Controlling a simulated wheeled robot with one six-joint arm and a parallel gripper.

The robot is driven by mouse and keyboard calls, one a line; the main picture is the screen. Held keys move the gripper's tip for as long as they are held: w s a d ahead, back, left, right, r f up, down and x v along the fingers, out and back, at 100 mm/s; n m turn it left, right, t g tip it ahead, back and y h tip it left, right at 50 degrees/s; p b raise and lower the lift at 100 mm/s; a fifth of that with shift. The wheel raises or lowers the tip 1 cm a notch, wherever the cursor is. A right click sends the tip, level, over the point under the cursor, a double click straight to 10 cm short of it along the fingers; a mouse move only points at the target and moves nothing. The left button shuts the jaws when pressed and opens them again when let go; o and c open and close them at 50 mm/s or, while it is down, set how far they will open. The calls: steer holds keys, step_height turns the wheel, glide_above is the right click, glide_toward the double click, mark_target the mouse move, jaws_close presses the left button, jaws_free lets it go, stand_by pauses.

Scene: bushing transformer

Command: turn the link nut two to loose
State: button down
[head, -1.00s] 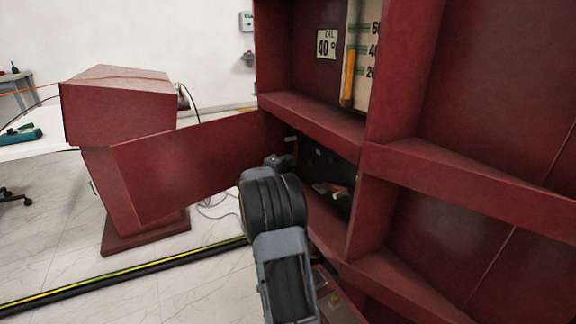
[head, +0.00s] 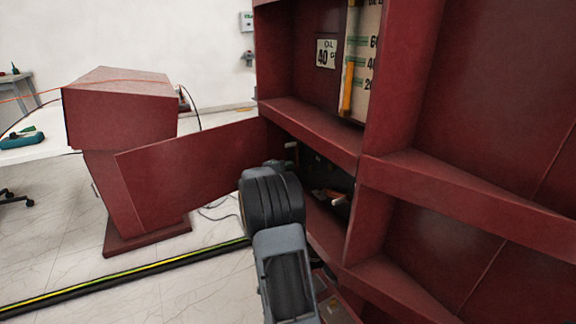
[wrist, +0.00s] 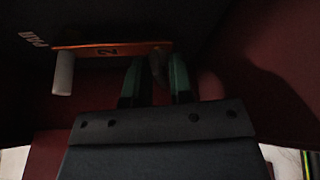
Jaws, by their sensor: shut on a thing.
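In the wrist view an orange link bar (wrist: 110,48) marked "2" runs across the upper middle. A pale cylindrical handle (wrist: 63,73) hangs from its left end. My gripper (wrist: 157,66) has its two green-sided fingers at the right end of the bar. They are shut on a small dark nut (wrist: 157,70), the link nut two, which shows dimly between them. In the head view my arm reaches into the low cabinet opening; my fingertips are hidden there.
Dark red walls (wrist: 260,80) enclose my gripper closely, and the interior is very dark. A dull reddish cylinder (wrist: 210,85) stands just right of my fingers. An open red door (head: 190,170) extends left of my arm.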

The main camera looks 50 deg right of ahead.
steer(key=n+p, duration=0.2)
steer(key=p, duration=0.1)
steer(key=r+n+g+y+p, duration=0.1)
steer(key=p, duration=0.2)
steer(key=shift+n+y, duration=0.3)
steer(key=shift+n, duration=0.1)
steer(key=n+p, duration=0.1)
steer(key=p, duration=0.2)
steer(key=n+g+y+p, duration=0.1)
steer(key=n+p, duration=0.1)
steer(key=p, duration=0.1)
steer(key=shift+w+g+p, duration=0.1)
steer(key=shift+g+p, duration=0.2)
steer(key=n+g+y+p, duration=0.1)
steer(key=n+p, duration=0.1)
steer(key=p, duration=0.1)
steer(key=shift+f+p, duration=0.15)
steer(key=shift+p, duration=0.25)
steer(key=shift+f+n+g+y+p, duration=0.2)
steer(key=shift+n+g+y+p, duration=0.1)
steer(key=shift+n+g+p, duration=0.65)
steer(key=c, duration=1.3)
jaws_free()
steer(key=shift+d, duration=0.1)
steer(key=shift+w, duration=0.1)
